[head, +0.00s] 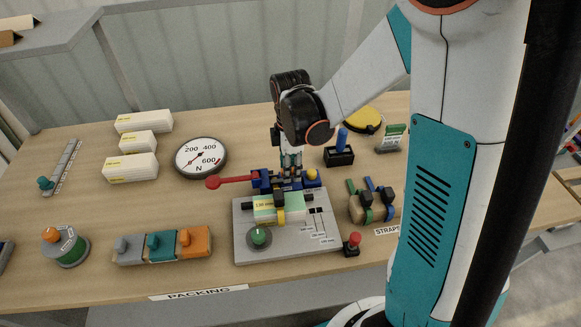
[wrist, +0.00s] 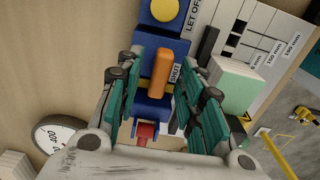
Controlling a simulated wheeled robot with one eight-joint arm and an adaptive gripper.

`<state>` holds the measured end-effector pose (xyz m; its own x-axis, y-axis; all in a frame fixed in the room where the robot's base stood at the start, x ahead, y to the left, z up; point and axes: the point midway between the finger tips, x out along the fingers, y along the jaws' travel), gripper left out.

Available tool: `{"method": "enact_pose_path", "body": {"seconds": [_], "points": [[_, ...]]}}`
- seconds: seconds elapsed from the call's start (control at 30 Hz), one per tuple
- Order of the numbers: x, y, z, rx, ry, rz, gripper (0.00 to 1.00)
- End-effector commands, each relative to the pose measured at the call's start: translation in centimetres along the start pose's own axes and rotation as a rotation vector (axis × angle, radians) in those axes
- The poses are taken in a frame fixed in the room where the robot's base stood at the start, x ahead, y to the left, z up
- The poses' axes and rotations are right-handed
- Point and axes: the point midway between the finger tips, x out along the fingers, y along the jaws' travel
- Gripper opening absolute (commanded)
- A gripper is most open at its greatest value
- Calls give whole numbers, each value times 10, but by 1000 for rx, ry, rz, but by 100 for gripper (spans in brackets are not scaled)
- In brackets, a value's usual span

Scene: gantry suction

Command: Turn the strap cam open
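The strap cam shows in the wrist view as an orange lever (wrist: 162,72) on a blue block (wrist: 166,38). It points at the SHUT label (wrist: 175,73); a LET OFF label (wrist: 194,14) is farther up, beside a yellow knob (wrist: 165,9). My gripper (wrist: 164,62) is open, with a finger on each side of the lever; gaps show and I see no grip. In the head view my gripper (head: 291,163) points down over the blue block (head: 263,181) and hides the orange lever.
A red-handled lever (head: 230,181) sticks out left of the block. A strapped pale-green pack (head: 265,208) lies on the grey plate (head: 290,244) in front. A blue-handled black stand (head: 340,154) is close right, and a round gauge (head: 201,157) is left.

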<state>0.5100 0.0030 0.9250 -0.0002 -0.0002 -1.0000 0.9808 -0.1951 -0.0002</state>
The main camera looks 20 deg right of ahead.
Motion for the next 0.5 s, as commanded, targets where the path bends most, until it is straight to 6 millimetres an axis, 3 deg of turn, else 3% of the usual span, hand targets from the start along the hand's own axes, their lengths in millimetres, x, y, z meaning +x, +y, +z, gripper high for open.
{"method": "enact_pose_path", "body": {"seconds": [0.17,0.3,0.33,0.5], "points": [[0,0,0,0,0,0,35],[0,0,0,0,0,0,3],[0,0,0,0,0,0,0],[0,0,0,0,0,0,0]]}}
